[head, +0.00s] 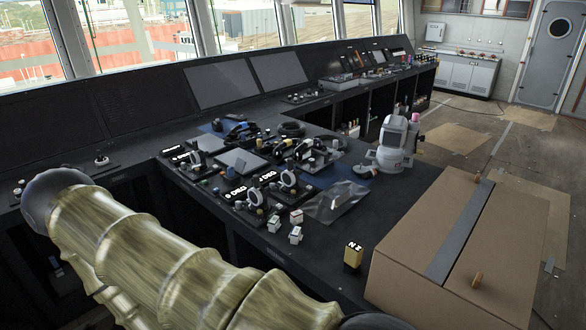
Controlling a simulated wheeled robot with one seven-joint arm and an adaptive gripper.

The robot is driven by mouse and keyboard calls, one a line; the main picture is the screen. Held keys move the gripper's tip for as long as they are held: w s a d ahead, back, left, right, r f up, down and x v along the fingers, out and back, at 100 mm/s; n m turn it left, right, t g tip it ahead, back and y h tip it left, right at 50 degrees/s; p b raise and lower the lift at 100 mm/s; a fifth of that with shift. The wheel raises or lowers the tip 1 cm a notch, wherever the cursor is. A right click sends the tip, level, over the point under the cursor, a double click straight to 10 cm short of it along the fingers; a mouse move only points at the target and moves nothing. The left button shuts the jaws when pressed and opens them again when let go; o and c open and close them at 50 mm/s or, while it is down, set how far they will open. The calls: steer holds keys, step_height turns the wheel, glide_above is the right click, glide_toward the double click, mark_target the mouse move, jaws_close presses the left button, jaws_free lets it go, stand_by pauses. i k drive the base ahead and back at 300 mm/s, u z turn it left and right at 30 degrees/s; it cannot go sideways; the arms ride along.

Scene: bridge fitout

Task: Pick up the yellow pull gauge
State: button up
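A small upright block with a yellow body and a black top with pale lettering, which looks like the yellow pull gauge (352,258), stands on the dark console top near its front edge. It is just left of a large cardboard box. My arm, in a mottled yellow-green sleeve, crosses the lower left and runs out at the bottom edge, in front of and below the gauge. My gripper is not in view. Nothing is seen touching the gauge.
The taped cardboard box (424,270) closely flanks the gauge. The console top between bag and gauge is bare.

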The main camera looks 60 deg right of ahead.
mark_target(353, 251)
steer(key=u, duration=0.2)
steer(key=i, duration=0.8)
steer(key=z, duration=3.4)
steer(key=i, duration=0.5)
steer(key=z, duration=2.4)
steer(key=i, duration=1.25)
